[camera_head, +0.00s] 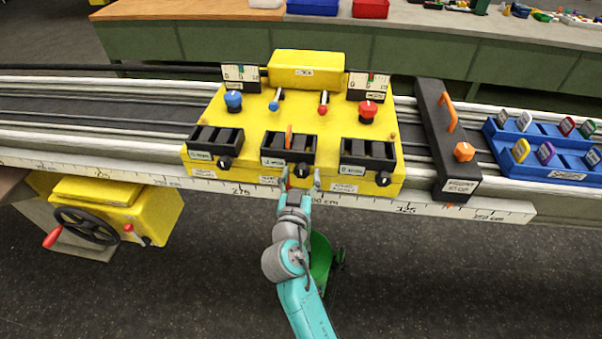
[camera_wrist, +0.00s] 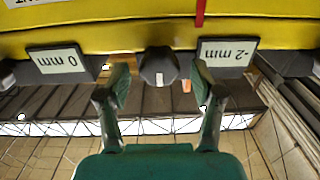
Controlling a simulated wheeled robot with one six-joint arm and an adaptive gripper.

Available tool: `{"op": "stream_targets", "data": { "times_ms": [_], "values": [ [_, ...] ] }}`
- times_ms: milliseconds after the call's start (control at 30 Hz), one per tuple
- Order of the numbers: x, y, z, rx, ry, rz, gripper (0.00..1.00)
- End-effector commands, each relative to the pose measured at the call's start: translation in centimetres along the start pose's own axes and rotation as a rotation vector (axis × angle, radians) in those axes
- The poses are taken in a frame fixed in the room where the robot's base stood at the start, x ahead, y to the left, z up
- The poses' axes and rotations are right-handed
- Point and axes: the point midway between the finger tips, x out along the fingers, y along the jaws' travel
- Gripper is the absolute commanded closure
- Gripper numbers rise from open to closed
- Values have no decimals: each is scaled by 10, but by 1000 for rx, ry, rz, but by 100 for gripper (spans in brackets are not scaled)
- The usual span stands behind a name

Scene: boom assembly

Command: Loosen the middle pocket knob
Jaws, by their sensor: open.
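The yellow carriage (camera_head: 330,113) carries three black pockets in a row. The middle pocket (camera_head: 274,147) has an upright orange piece (camera_head: 289,133) in it. Its black knob (camera_head: 301,170) is on the front face, right of the label. In the wrist view, which looks inverted, the faceted dark knob (camera_wrist: 159,66) sits between a "0 mm" label and a "-2 mm" label. My gripper (camera_head: 301,182) is at the carriage front, just before this knob. In the wrist view my gripper (camera_wrist: 161,84) is open, one finger on each side of the knob, with visible gaps.
The left pocket knob (camera_head: 225,162) and right pocket knob (camera_head: 382,178) flank the middle one. A white ruler strip (camera_head: 450,210) runs along the rail. A black stop block (camera_head: 436,130) and a blue tray (camera_head: 560,165) are to the right. A yellow handwheel unit (camera_head: 150,210) stands lower left.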

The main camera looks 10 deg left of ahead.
Motion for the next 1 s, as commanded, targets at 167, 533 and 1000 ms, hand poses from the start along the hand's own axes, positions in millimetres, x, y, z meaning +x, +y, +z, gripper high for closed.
{"op": "stream_targets", "data": {
  "times_ms": [167,533,1000],
  "values": [
    [8,0,0,-1,0,0,33],
    [9,0,0,-1,0,0,63],
    [8,0,0,-43,0,0,92]
  ]
}}
